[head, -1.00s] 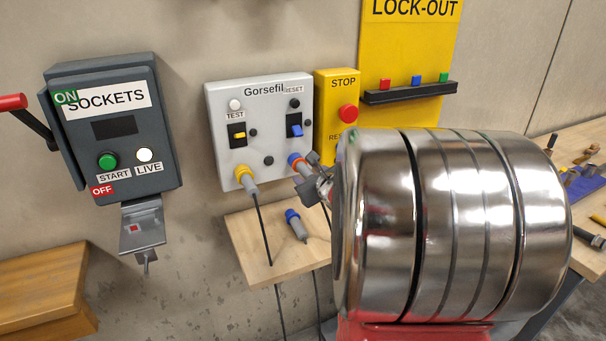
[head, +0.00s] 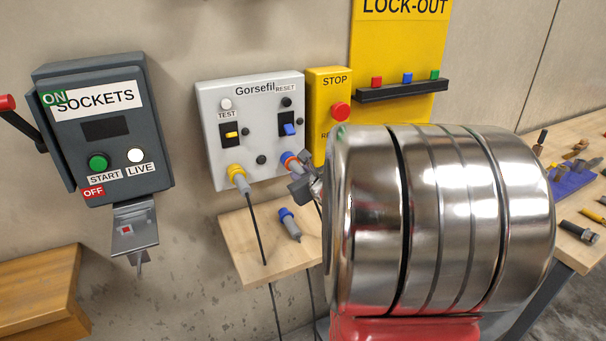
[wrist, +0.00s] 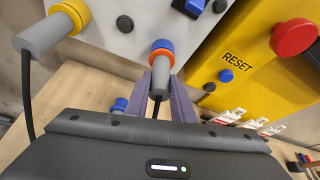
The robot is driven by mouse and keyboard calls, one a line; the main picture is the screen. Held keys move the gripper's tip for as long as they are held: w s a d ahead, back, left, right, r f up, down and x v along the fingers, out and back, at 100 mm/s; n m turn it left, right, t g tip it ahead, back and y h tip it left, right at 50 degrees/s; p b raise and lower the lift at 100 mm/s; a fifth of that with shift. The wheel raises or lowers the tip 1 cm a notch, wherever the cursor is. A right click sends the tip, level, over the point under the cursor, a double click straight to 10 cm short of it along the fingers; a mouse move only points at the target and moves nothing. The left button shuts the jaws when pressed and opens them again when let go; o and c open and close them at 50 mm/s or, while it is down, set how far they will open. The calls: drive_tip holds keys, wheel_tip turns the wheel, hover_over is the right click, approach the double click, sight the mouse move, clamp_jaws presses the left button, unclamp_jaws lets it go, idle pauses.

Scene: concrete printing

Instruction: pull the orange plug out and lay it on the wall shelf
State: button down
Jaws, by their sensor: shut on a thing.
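A yellow plug (head: 238,176) with a hanging cable is in the left socket. The yellow STOP box (head: 326,90) is close on the right. The grey SOCKETS box (head: 106,130) is on the left. The shelf's left part is bare.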

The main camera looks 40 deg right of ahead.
drive_tip(key=shift+s+a, duration=0.3)
drive_tip(key=shift+s, duration=0.65)
drive_tip(key=shift+s+a, duration=0.25)
drive_tip(key=shift+s, duration=0.65)
drive_tip(key=shift+s+a, duration=0.3)
drive_tip(key=shift+s, duration=0.65)
drive_tip(key=s+a, duration=0.1)
drive_tip(key=s, duration=0.4)
drive_tip(key=shift+s+a, duration=0.35)
drive_tip(key=shift+s, duration=0.05)
drive_tip(key=s+d, duration=0.2)
drive_tip(key=d, duration=0.6)
drive_tip(key=shift+s, duration=0.2)
idle(0.7)
drive_tip(key=shift+f, duration=0.1)
drive_tip(key=shift+f, duration=4.9)
